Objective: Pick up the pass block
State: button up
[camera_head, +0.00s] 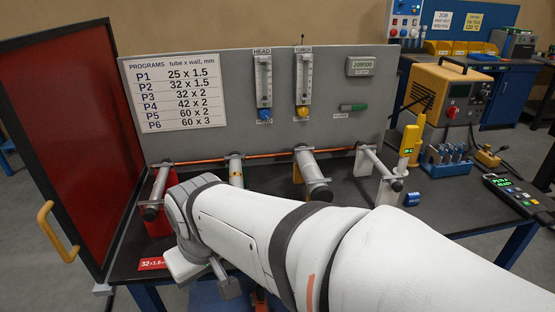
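No thing in view is clearly marked as the pass block. A small blue block (412,199) with a pale mark on its face sits on the dark bench, right of the rightmost tube stand; I cannot tell whether it is the pass block. My white arm reaches in from the lower right. My gripper (207,277) is at the lower left, near the bench's front edge, well left of the blue block and apart from it. The arm partly hides it, and its finger opening cannot be made out.
Several tubes on stands (313,178) line the bench before a grey panel (230,95). A red screen (75,140) stands left. A yellow-handled tool (410,142), blue rack (447,162) and handheld controller (515,193) are right. A red label (152,264) lies front left.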

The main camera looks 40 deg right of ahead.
aim_at(411, 199)
jog(key=u, duration=1.05)
jog(key=k, duration=2.35)
jog(key=z, duration=1.55)
jog(key=i, duration=1.5)
